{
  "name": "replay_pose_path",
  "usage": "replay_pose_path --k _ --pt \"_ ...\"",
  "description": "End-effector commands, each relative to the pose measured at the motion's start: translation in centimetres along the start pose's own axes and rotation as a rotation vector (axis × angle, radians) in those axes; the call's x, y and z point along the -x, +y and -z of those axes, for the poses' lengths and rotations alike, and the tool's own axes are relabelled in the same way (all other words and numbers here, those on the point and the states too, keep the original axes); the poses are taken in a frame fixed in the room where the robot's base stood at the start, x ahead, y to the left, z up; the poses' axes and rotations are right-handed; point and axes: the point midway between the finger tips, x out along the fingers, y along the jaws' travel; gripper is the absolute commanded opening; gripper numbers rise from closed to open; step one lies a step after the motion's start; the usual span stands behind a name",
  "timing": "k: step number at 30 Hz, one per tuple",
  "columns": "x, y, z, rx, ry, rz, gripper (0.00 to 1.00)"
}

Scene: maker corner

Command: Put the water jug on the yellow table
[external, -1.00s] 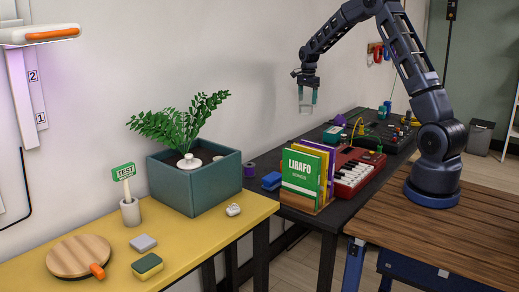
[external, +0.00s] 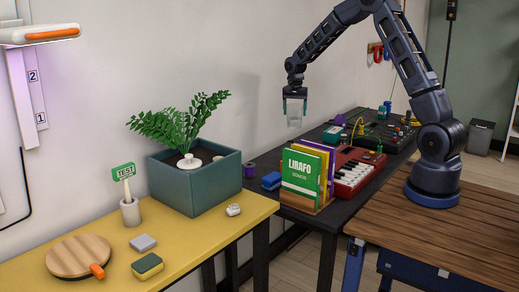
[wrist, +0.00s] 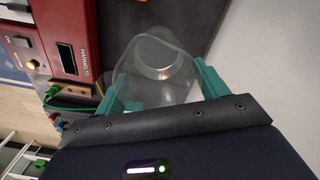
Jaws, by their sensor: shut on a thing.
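My gripper (external: 294,98) is shut on a clear, see-through water jug (external: 295,117). It holds the jug in the air, in front of the wall and above the dark table. In the wrist view, the jug (wrist: 158,62) sits between the two teal fingers of my gripper (wrist: 163,84), and a round base shows through it. The yellow table (external: 199,240) is at the lower left in the external view, apart from the jug.
On the yellow table are a planter box (external: 205,186), a sign in a cup (external: 131,212), a sponge (external: 148,266), a grey block (external: 142,243) and a round board (external: 78,254). Books (external: 303,175) and a red keyboard (external: 354,174) stand on the dark table (external: 262,165). The yellow table's front middle is clear.

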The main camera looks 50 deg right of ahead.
Motion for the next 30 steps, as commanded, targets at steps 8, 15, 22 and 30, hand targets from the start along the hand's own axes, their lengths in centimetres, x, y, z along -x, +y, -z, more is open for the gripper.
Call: replay_pose_path --k 8,15,22,30 --pt "-3.3 -2.5 -9.2 0.551 0.000 0.000 0.41" --pt "-4.9 -3.3 -14.5 0.876 0.002 0.005 0.41" --pt "-5.8 -3.6 -17.6 1.061 0.003 0.010 0.41" --pt "-5.0 -5.3 -20.0 1.151 0.005 0.014 0.41"
